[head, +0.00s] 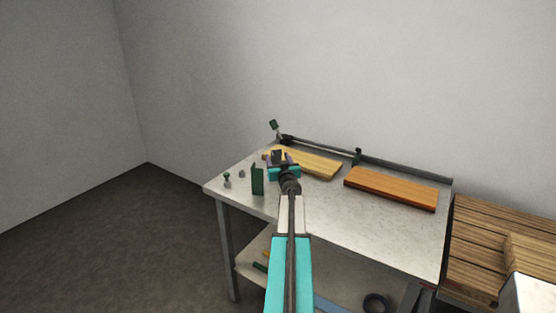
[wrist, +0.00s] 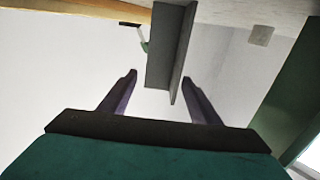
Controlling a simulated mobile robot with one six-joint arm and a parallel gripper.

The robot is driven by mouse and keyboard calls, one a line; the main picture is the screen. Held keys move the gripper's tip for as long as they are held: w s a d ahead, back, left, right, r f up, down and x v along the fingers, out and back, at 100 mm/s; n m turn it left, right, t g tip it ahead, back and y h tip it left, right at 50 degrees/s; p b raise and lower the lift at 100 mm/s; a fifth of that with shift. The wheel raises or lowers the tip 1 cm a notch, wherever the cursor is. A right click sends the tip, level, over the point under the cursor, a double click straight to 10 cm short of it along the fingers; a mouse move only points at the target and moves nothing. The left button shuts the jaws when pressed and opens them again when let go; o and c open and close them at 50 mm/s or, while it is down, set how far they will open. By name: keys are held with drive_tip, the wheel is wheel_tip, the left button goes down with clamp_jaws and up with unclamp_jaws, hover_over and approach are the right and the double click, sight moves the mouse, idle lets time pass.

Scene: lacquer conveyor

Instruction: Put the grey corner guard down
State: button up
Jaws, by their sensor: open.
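The grey corner guard (wrist: 168,48) is an L-shaped piece with two flat faces. In the wrist view it extends from the pale tabletop at the top of the picture down between my fingertips. In the head view it is a small dark shape (head: 277,155) by the near-left end of the yellow board. My gripper (wrist: 160,78) is open, one finger on each side of the guard's end, with visible gaps. In the head view my gripper (head: 282,165) is over the left part of the table, and my arm hides the surface below it.
A green corner guard (head: 257,181) stands just left of my gripper. A small grey block (head: 241,173) and a green-topped fitting (head: 227,181) are farther left. The yellow board (head: 315,164) and an orange-brown board (head: 390,188) lie to the right. The table's (head: 340,220) front middle is clear.

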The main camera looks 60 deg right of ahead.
drive_tip(key=v, duration=1.1)
drive_tip(key=shift+s+a, duration=0.25)
drive_tip(key=shift+r, duration=0.15)
idle(0.8)
